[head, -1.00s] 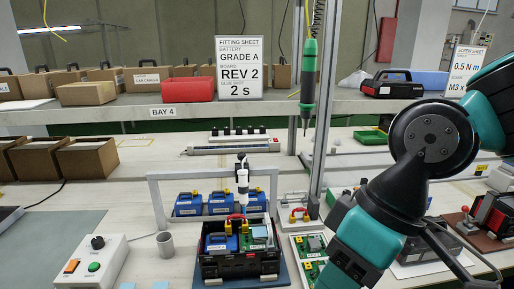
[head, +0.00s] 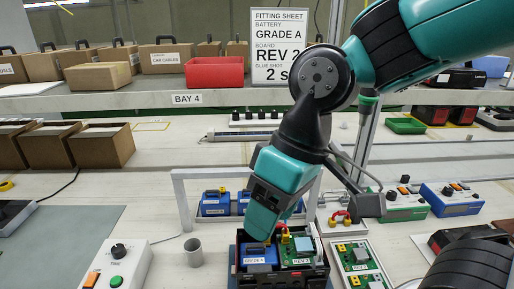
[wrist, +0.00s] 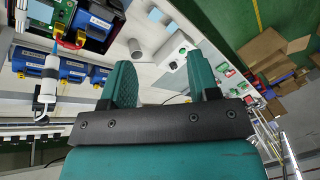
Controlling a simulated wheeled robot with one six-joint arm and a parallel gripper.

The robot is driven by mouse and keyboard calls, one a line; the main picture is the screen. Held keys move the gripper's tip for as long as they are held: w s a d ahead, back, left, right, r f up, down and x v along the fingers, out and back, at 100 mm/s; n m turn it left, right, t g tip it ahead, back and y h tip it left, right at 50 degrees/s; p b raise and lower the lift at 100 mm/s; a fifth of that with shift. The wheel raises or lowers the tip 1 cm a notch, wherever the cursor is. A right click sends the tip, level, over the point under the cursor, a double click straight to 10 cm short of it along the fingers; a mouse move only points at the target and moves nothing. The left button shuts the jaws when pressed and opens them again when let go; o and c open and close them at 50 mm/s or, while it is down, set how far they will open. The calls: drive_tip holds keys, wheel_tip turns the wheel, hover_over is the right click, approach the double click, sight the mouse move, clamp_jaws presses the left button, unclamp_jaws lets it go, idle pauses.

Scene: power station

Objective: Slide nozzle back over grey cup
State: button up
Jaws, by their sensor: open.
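The white nozzle (wrist: 47,85) hangs on the white gantry frame (head: 180,190) at the left of the wrist view, its tip toward the open black case (head: 283,280). In the head view my arm hides the nozzle. The small grey cup (head: 194,252) stands on the bench just left of the case; it also shows in the wrist view (wrist: 137,49), beyond my fingers. My gripper (wrist: 162,78) is open, with nothing between its two teal fingers. The nozzle lies outside the fingers, to their left. In the head view my gripper is in front of the gantry, over the case.
The case holds a blue battery (head: 259,255) and a green board (head: 300,250). A white control box (head: 117,268) stands left of the cup. Blue batteries (head: 214,203) sit behind the gantry. A tray of green boards (head: 362,262) is right of the case.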

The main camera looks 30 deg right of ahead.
drive_tip(key=w+d+r+m+p, duration=0.2)
drive_tip(key=w+r, duration=0.1)
drive_tip(key=w, duration=0.3)
drive_tip(key=w+d+r+m+p, duration=0.1)
drive_tip(key=w+d+r+p, duration=0.15)
drive_tip(key=w, duration=0.25)
drive_tip(key=w+d+r+m+h+p, duration=0.25)
drive_tip(key=w+d+m+p, duration=0.2)
drive_tip(key=w+d, duration=1)
drive_tip(key=shift+m+y, duration=0.35)
drive_tip(key=shift+m, duration=0.1)
drive_tip(key=f, duration=0.5)
drive_tip(key=a+f+p, duration=0.1)
drive_tip(key=f, duration=0.5)
drive_tip(key=a+f+p, duration=0.1)
drive_tip(key=f, duration=0.4)
drive_tip(key=shift+s+a+f, duration=0.1)
drive_tip(key=shift+s+f, duration=0.15)
drive_tip(key=shift+s, duration=0.1)
clamp_jaws()
